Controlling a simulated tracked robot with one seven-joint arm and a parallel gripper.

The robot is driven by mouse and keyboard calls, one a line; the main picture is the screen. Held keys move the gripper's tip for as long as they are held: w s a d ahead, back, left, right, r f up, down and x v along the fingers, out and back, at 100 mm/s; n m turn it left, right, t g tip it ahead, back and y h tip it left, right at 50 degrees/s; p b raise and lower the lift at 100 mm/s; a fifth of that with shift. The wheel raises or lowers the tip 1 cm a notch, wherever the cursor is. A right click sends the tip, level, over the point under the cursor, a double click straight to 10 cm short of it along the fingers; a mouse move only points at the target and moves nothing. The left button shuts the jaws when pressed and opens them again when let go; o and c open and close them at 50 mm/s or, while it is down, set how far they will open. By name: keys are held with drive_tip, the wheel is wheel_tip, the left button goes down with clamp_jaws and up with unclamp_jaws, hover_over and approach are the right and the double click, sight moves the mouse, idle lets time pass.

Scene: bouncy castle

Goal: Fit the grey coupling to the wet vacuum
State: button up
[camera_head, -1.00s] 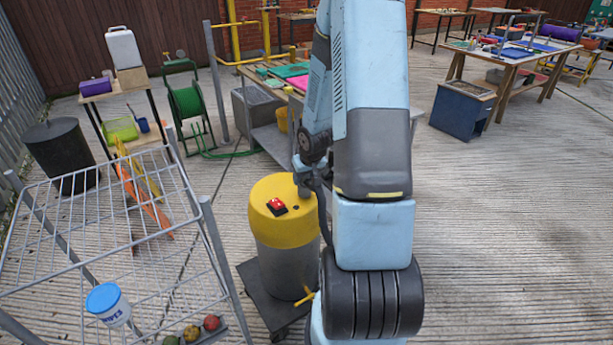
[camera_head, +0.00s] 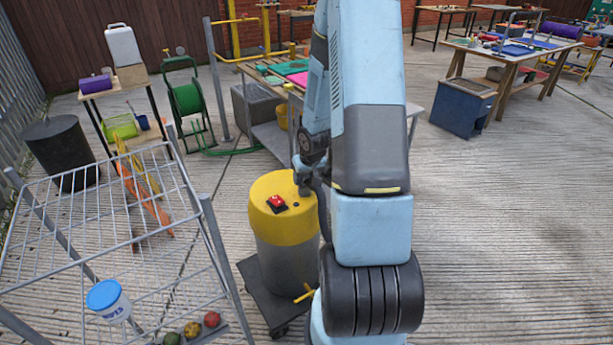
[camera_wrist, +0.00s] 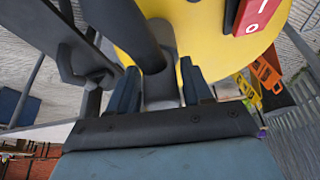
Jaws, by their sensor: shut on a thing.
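The wet vacuum (camera_head: 285,245) stands upright left of my arm in the head view, with a grey drum, a yellow lid and a red switch. Its yellow lid (camera_wrist: 200,45) fills the top of the wrist view, close beyond my fingers. My gripper (camera_wrist: 160,72) is shut on the grey coupling (camera_wrist: 162,92), which shows partly between the two fingers. A dark hose (camera_wrist: 135,35) runs from the coupling up and left. The wrist view does not show whether the coupling touches a port.
The vacuum stands on a dark wheeled base (camera_head: 262,298). A wire rack (camera_head: 110,230) with a blue-lidded tub (camera_head: 108,299) is at the front left. A work table (camera_head: 275,125) stands behind the vacuum. Concrete to the right is clear.

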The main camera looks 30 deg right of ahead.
drive_tip(key=o, duration=1)
drive_tip(key=shift+o, duration=0.2)
drive_tip(key=shift+r, duration=0.1)
drive_tip(key=v, duration=1.3)
drive_tip(key=shift+r, duration=0.2)
drive_tip(key=shift+s+a, duration=0.1)
drive_tip(key=shift+s, duration=0.05)
drive_tip(key=s+a+r, duration=0.8)
drive_tip(key=s+r, duration=0.2)
drive_tip(key=r, duration=0.2)
drive_tip(key=s+a+r+n+t, duration=0.1)
drive_tip(key=s+a+r, duration=0.8)
drive_tip(key=s+r, duration=0.1)
drive_tip(key=shift+r, duration=0.9)
